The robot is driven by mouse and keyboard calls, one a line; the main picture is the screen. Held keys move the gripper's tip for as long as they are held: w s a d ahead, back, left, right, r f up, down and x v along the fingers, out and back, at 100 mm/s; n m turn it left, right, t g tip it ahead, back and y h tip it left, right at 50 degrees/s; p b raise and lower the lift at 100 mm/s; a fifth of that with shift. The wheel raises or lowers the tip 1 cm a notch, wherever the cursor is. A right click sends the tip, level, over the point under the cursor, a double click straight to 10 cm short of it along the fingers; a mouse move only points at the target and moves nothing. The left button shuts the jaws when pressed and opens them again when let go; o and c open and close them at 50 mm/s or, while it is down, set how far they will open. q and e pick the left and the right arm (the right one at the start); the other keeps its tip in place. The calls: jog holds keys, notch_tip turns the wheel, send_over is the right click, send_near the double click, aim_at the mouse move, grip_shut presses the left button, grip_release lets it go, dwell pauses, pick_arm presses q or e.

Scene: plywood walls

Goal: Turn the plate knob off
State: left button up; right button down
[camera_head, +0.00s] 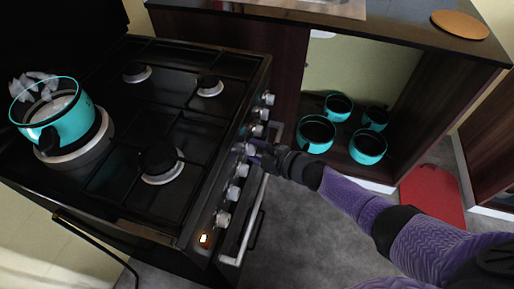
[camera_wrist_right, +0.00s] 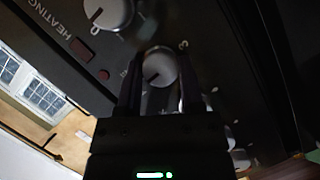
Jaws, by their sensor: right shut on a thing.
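The black stove (camera_head: 130,130) has a row of silver knobs along its front panel. My right gripper (camera_head: 257,152) is at a middle knob (camera_head: 244,149) of that row. In the wrist view, my right gripper (camera_wrist_right: 152,95) has its two fingers on either side of a round silver knob (camera_wrist_right: 160,68) with a dark slot mark, and it is shut on it. Another knob (camera_wrist_right: 108,14) is beside it, near the printed word HEATING. A turquoise pot (camera_head: 62,125) stands on a round plate (camera_head: 90,142) at the stove's left. My left gripper is not in view.
A metal handle bar (camera_head: 236,240) runs below the knobs. Several turquoise pots (camera_head: 317,134) stand in the open cabinet at right. A red mat (camera_head: 433,195) lies on the floor. A round wooden board (camera_head: 460,24) lies on the counter.

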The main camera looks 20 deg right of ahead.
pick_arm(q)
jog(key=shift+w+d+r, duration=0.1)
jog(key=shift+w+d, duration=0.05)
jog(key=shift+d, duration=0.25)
pick_arm(e)
jog(key=shift+c, duration=2.1)
grip_release()
jog(key=shift+o, duration=1)
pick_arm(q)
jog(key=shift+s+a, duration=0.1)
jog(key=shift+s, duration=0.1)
